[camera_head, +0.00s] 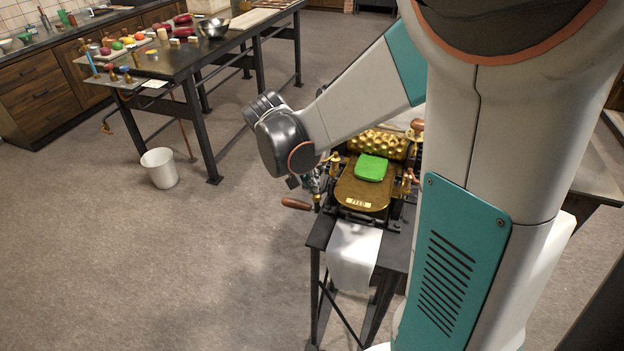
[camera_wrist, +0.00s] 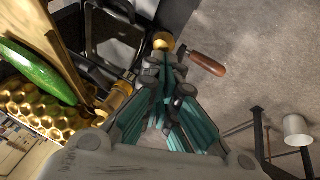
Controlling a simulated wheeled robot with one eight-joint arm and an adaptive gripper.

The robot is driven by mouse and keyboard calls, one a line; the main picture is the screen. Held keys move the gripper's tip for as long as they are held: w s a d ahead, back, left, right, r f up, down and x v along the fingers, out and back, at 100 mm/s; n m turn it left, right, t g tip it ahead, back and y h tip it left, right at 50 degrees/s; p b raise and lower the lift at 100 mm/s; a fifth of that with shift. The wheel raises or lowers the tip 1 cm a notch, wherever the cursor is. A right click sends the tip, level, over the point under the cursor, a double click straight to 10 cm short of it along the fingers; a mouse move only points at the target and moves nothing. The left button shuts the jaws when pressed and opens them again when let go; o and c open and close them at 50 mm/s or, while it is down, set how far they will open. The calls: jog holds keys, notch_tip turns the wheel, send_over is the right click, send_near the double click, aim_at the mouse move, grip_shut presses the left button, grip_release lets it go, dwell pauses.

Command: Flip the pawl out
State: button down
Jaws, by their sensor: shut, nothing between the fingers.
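The drop roller machine stands on a small dark table in the head view, with a dimpled brass roller (camera_head: 378,144) and a brass feed plate (camera_head: 352,190). My gripper (camera_wrist: 164,62) is shut and empty at the machine's left side; in the head view it is small and partly hidden by my wrist. Its fingertips are at or close to a brass knob (camera_wrist: 162,42); I cannot tell whether they touch. A wooden crank handle (camera_wrist: 204,63) lies just right of the fingertips and also shows in the head view (camera_head: 296,203). I cannot pick out the pawl clearly.
A green slab (camera_head: 371,168) lies on the feed plate. A white cloth (camera_head: 354,256) hangs over the small table's front. A white bucket (camera_head: 159,168) stands on the floor by a long workbench (camera_head: 178,62) with bowls and coloured items.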

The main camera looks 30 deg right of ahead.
jog(key=shift+s+a+f, duration=0.15)
jog(key=shift+s+a+f+t+h+b, duration=0.3)
jog(key=shift+a+f+h+b, duration=0.15)
jog(key=shift+f+b, duration=0.25)
jog(key=shift+s+a+f+t+h+b, duration=0.3)
jog(key=shift+f+h+b, duration=0.1)
jog(key=shift+f+b, duration=0.3)
jog(key=shift+s+a+f+t+h+b, duration=0.3)
jog(key=shift+a+f+h+b, duration=0.15)
jog(key=shift+f+b, duration=0.25)
